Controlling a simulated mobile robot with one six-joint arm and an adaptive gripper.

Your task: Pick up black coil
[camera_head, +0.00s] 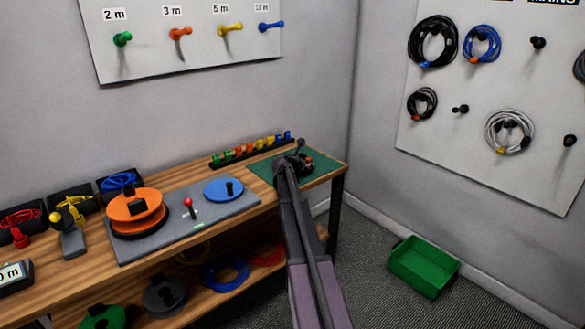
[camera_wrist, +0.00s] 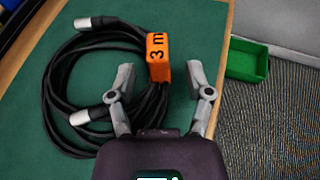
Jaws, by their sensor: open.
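A black coil (camera_wrist: 62,95) of cable lies on the green mat (camera_wrist: 195,30) in the wrist view. It has silver connectors and an orange tag (camera_wrist: 158,58) marked "3 m" around its right side. My gripper (camera_wrist: 162,80) is open, with one finger over the coil's right part and the other to the right of it over the mat. The tag sits between and just beyond the fingertips. In the head view my gripper (camera_head: 297,164) is over the mat (camera_head: 325,168) at the bench's right end and mostly hides the coil.
A wooden bench (camera_head: 80,269) carries a reel machine (camera_head: 159,236) with orange and blue discs. A row of coloured clips (camera_head: 250,150) stands behind the mat. A green bin (camera_head: 424,267) is on the floor at right. Coils hang on the right wall board (camera_head: 460,140).

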